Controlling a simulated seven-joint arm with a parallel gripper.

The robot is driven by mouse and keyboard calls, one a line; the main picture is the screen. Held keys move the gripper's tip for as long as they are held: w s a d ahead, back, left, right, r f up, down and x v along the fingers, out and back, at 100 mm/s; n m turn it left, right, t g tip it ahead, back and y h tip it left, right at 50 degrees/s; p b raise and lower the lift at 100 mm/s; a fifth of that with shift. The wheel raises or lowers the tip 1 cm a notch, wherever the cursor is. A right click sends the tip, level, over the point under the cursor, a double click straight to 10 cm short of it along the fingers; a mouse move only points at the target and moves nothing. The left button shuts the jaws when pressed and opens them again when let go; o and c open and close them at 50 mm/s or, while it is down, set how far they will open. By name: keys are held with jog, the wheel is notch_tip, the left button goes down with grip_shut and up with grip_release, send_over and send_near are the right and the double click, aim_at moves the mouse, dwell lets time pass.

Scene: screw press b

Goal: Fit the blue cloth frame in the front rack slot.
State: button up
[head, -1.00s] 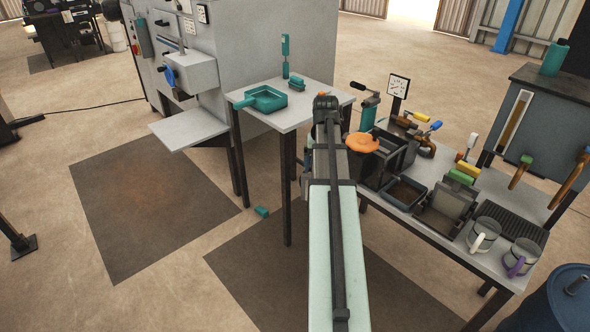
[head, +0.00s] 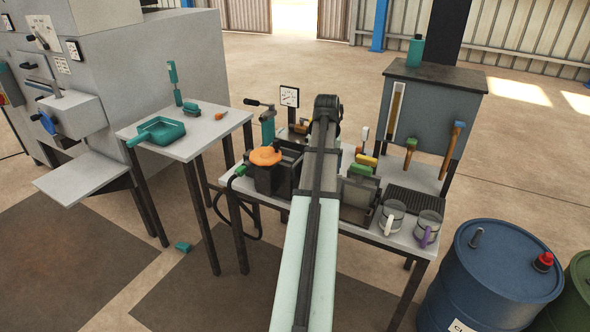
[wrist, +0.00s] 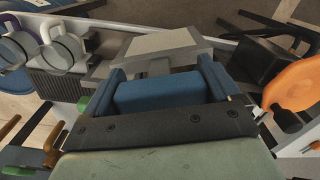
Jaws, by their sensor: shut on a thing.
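In the wrist view, a wide blue piece (wrist: 160,92), which I take to be the blue cloth frame, fills the space between the two fingers of my gripper (wrist: 165,82). My gripper is shut on it. Its lower part is hidden by the dark screwed plate. In the head view my own arm hides both gripper and frame; the arm reaches over the bench between the black box and the grey sloped box. A grey block (wrist: 165,42) shows just beyond the blue piece. I cannot tell which part is the front rack slot, or whether the frame touches anything.
The black box with an orange knob (head: 265,156) stands left of my arm. The grey sloped box (head: 358,205), a green block (head: 360,170) and two mugs (head: 391,218) (head: 428,228) stand right. A side table (head: 180,150) holds a teal tray (head: 160,132). A blue drum (head: 500,270) stands front right.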

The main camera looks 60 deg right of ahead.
jog(key=s+d+r+m, duration=0.3)
jog(key=s+d+r, duration=0.1)
jog(key=s, duration=0.6)
jog(key=shift+d+m, duration=0.4)
jog(key=shift+d, duration=0.4)
